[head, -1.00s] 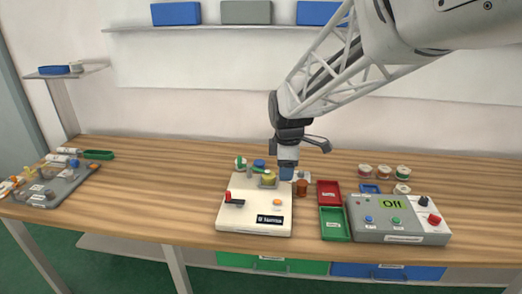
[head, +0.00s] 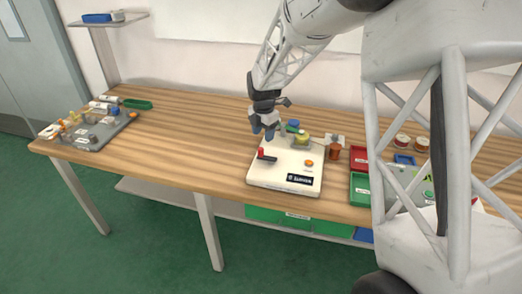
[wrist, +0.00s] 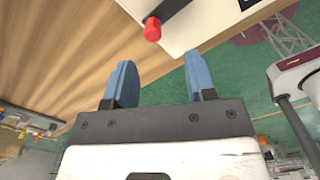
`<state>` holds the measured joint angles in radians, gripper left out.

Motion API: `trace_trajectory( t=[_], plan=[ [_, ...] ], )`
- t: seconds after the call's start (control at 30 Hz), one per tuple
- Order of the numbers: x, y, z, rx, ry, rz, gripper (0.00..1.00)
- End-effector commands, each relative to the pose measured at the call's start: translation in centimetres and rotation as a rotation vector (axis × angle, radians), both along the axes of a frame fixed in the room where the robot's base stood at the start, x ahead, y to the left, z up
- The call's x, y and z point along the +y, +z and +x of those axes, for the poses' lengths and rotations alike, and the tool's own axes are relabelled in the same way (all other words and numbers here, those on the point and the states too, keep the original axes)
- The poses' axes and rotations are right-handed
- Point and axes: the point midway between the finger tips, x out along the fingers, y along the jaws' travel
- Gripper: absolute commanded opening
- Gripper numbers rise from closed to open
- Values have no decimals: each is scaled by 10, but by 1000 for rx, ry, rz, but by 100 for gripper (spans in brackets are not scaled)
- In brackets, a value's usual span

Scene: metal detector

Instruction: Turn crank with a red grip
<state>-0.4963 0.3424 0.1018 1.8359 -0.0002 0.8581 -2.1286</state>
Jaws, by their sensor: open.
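The crank is a black arm (head: 268,158) with a red grip (head: 261,152) on the left part of a white box (head: 285,179). In the wrist view the red grip (wrist: 152,29) stands at the end of the black arm (wrist: 176,8), beyond my fingertips and between their lines. My gripper (head: 264,131) is above the back left corner of the white box, apart from the grip. In the wrist view its two blue fingers (wrist: 158,76) are spread with nothing between them.
A yellow knob (head: 302,139) and an orange button (head: 309,163) sit on the box. A red tray (head: 358,157) and a green tray (head: 360,189) are to its right. My own arm covers much of the right side.

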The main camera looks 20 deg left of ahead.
Motion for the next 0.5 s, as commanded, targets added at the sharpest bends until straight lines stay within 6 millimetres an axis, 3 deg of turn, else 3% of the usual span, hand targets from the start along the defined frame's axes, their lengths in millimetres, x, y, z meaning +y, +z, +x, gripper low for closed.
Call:
trace_trajectory(
  t=[0.13, 0.5],
  plan=[
    [9, -7, 3, 3, 41, -1, 51],
    [10, -8, 3, 3, 47, -2, 51]
  ],
)
